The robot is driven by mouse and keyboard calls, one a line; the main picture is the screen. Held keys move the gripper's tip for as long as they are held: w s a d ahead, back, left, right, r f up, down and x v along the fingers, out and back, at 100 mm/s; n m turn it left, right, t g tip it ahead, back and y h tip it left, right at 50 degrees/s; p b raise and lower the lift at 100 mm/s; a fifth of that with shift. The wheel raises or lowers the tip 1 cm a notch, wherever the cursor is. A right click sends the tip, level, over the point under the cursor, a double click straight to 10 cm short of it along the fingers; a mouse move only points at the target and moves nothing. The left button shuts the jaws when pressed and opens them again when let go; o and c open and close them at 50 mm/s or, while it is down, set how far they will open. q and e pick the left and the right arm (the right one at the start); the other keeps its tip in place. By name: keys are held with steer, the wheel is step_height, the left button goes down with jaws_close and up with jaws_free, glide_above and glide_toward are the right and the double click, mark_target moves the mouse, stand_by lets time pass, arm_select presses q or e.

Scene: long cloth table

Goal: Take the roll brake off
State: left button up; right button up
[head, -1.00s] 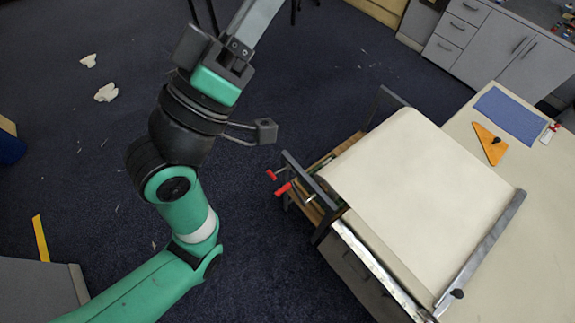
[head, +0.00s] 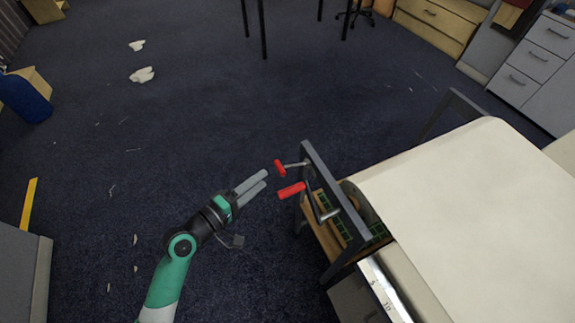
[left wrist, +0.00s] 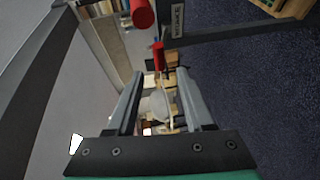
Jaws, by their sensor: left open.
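Two red-handled parts sit on the left side of the dark roll frame at the table's end. The upper red handle (head: 280,168) is on a short grey lever. The lower red handle (head: 291,190) is on a bent grey crank. I cannot tell for certain which is the roll brake. My left gripper (head: 258,181) is open and empty, just left of both handles, its fingers pointing at them with a small gap. In the left wrist view, one red handle (left wrist: 142,14) is at the top and a smaller one (left wrist: 158,56) shows beyond the fingertips (left wrist: 162,78). My right gripper is not in view.
The grey frame (head: 335,190) stands close beyond the handles and holds the roll. Cream cloth (head: 470,190) runs from the roll over the table. A metal ruler edge (head: 384,290) lies along the table's end. The floor left of the frame is open.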

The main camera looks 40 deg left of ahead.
mark_target(293, 166)
arm_select(q)
steer(key=w+f+b, duration=0.1)
steer(key=w+b, duration=0.1)
steer(key=w, duration=0.9)
steer(key=shift+w+a+f, duration=0.15)
steer(key=shift+a+f, duration=0.05)
steer(key=shift+f, duration=0.05)
jaws_close()
stand_by(0.8)
